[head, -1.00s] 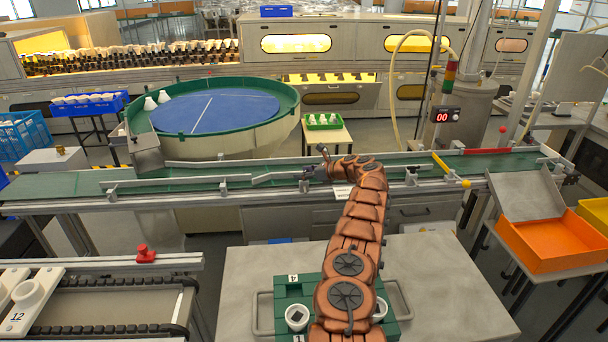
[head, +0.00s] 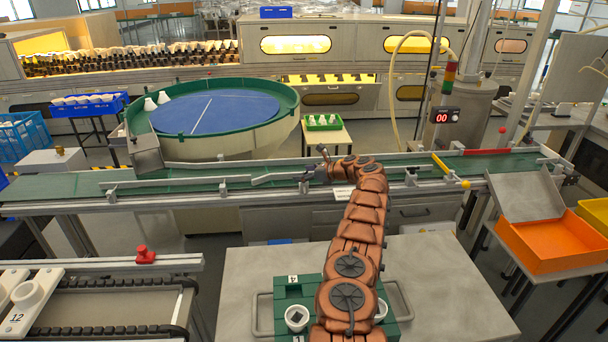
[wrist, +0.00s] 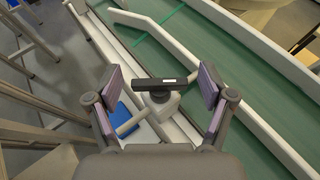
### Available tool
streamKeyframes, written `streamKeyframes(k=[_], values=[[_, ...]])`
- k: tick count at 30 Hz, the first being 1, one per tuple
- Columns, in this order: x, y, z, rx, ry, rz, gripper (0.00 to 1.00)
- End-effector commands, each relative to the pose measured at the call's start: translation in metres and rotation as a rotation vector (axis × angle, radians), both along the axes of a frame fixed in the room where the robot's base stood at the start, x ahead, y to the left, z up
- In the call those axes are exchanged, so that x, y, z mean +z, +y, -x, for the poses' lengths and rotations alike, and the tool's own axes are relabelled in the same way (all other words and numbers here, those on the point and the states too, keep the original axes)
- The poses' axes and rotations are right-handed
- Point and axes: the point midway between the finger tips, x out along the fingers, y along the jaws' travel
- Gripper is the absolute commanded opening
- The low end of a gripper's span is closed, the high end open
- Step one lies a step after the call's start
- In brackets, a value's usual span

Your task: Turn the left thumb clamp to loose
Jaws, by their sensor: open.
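A thumb clamp (wrist: 155,92) with a dark bar-shaped handle on a light grey block sits at the conveyor rail in the wrist view. The bar lies crosswise between my fingers, with a small white mark on it. My gripper (wrist: 161,87) is open, one finger on each side of the bar, with a visible gap at each end. In the head view my gripper (head: 308,173) is small and dark at the near rail of the conveyor, left of my arm's bend. The clamp is hard to make out there.
A green conveyor belt (head: 70,190) runs across the scene, with guide rails (wrist: 174,37) beside the clamp. A round blue-topped table (head: 215,112) stands behind it. An orange bin (head: 555,245) is at right. A blue object (wrist: 127,118) shows below the rail.

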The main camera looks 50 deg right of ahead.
Motion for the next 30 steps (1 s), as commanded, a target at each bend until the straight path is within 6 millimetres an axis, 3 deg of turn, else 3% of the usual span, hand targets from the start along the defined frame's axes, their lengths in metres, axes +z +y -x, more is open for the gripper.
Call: streamKeyframes(k=[10, 18, 30], values=[[0.002, -0.001, 0.003, 0.001, 0.001, 0.0, 0.81], [0.011, -0.004, 0.022, 0.0, -0.001, -0.003, 0.81], [0.036, -0.019, 0.081, 0.0, -0.001, 0.001, 0.81]])
